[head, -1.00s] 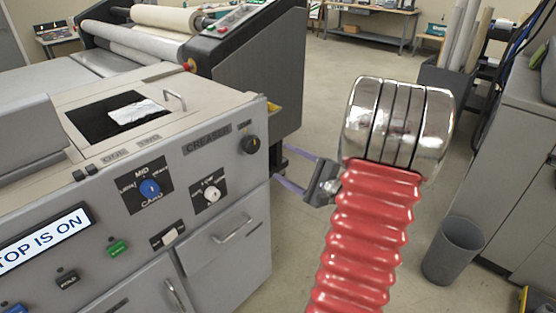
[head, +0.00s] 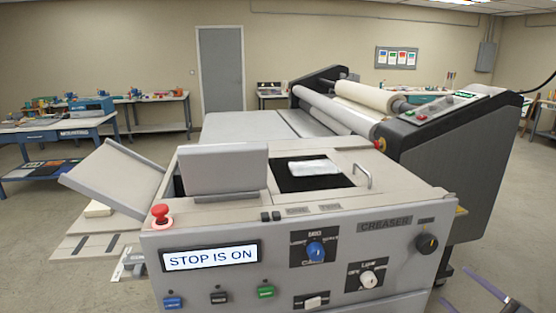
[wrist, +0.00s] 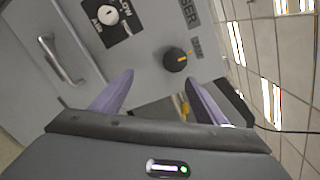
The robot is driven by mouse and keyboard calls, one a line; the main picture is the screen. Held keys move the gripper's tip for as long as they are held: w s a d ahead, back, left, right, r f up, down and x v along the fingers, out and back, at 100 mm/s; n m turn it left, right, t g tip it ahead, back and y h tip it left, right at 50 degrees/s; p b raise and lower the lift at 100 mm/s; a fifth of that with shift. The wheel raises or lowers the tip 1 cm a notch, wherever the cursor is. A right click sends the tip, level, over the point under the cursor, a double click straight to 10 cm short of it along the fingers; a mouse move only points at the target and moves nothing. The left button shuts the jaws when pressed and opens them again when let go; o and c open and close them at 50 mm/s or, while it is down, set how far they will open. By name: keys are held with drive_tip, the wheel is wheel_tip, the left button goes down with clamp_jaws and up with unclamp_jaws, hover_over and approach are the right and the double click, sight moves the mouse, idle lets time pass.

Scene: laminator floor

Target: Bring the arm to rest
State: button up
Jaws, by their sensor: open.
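My gripper (head: 452,284) shows at the bottom right edge of the head view, in front of the creaser's right end. Only its purple fingers show there; the rest of my arm is out of frame. In the wrist view my gripper (wrist: 159,77) has its two purple fingers spread apart with nothing between them. The creaser's front panel (wrist: 150,60) lies beyond the fingers, with a black knob (wrist: 175,59) just past the right fingertip. I cannot tell the exact gap to the panel.
The grey creaser (head: 215,285) carries a lit "STOP IS ON" display (head: 210,257), a red stop button (head: 160,212) and several knobs. The laminator (head: 450,150) with its rolls stands behind. Open floor (head: 510,235) lies to the right.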

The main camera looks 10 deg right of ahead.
drive_tip(key=s+a+f+n+g+y, duration=0.1)
drive_tip(key=s+a+f+n+g, duration=0.2)
drive_tip(key=a, duration=0.5)
drive_tip(key=s+a+f+n+g+y, duration=0.1)
drive_tip(key=s+a+n+g+y, duration=0.2)
drive_tip(key=a+g, duration=0.35)
drive_tip(key=s+a+f+n+g, duration=0.2)
drive_tip(key=a+n+g, duration=0.25)
drive_tip(key=a, duration=0.35)
drive_tip(key=s+a+r+n+t+h, duration=0.2)
drive_tip(key=a+r+n+h, duration=0.3)
drive_tip(key=a+r+n, duration=0.7)
drive_tip(key=a+n, duration=0.1)
drive_tip(key=a, duration=0.1)
drive_tip(key=shift+s+a+r, duration=0.3)
drive_tip(key=shift+s+r, duration=0.05)
drive_tip(key=shift+r, duration=0.05)
drive_tip(key=shift+c, duration=0.2)
